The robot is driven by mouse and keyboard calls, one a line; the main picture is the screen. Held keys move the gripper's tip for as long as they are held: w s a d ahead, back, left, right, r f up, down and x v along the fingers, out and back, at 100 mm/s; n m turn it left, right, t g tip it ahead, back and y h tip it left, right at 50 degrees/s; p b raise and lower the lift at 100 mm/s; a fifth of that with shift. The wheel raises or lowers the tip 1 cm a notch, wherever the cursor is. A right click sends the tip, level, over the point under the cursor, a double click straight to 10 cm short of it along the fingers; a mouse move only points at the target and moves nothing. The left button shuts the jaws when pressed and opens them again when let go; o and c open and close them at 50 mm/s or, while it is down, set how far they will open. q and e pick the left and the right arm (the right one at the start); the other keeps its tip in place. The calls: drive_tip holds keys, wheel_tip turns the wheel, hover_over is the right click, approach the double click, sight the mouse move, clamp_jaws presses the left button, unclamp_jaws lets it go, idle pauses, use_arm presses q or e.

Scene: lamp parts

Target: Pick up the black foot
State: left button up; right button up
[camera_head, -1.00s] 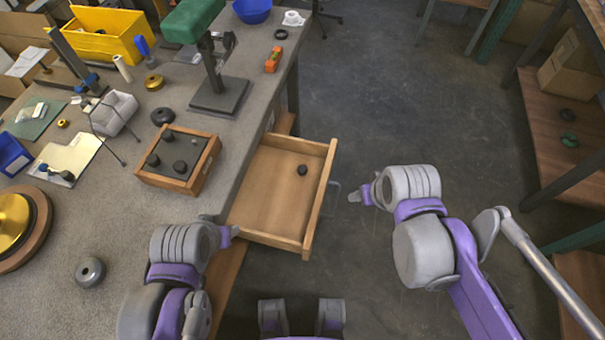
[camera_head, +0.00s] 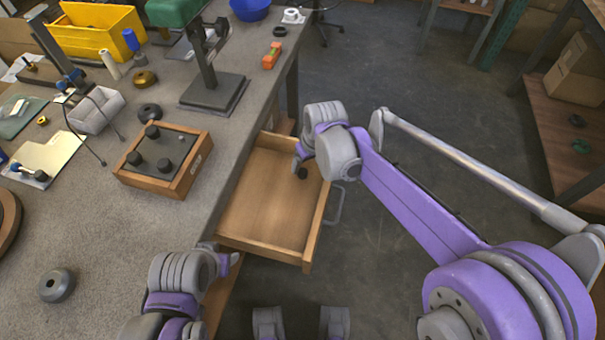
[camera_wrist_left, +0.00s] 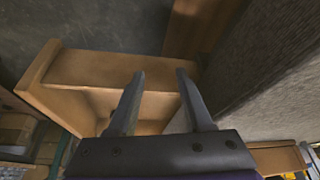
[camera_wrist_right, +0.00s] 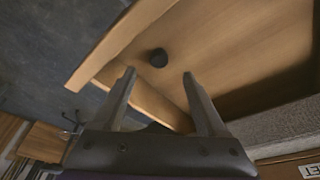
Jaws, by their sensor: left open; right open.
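A small round black foot (camera_head: 302,172) lies on the floor of the open wooden drawer (camera_head: 262,205). In the right wrist view the black foot (camera_wrist_right: 158,58) shows whole, just beyond and between my fingertips. My right gripper (camera_wrist_right: 159,74) is open and empty, pointing at it from above. In the head view my right gripper (camera_head: 298,163) is over the far part of the drawer and partly covers the foot. My left gripper (camera_wrist_left: 160,74) is open and empty, near the drawer's near end. In the head view the left gripper (camera_head: 232,258) is at the bench's front edge.
The drawer's front wall with a metal handle (camera_head: 336,208) faces the open floor. On the bench a wooden box (camera_head: 160,187) holds several dark feet. A lamp stand (camera_head: 212,95), a grey ring (camera_head: 56,286) and a yellow bin (camera_head: 92,35) stand around it.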

sight(302, 172)
drive_tip(key=x, duration=0.2)
drive_tip(key=b+x, duration=0.1)
drive_tip(key=x, duration=0.4)
drive_tip(key=shift+w+a+f, duration=0.15)
drive_tip(key=shift+w, duration=0.15)
clamp_jaws()
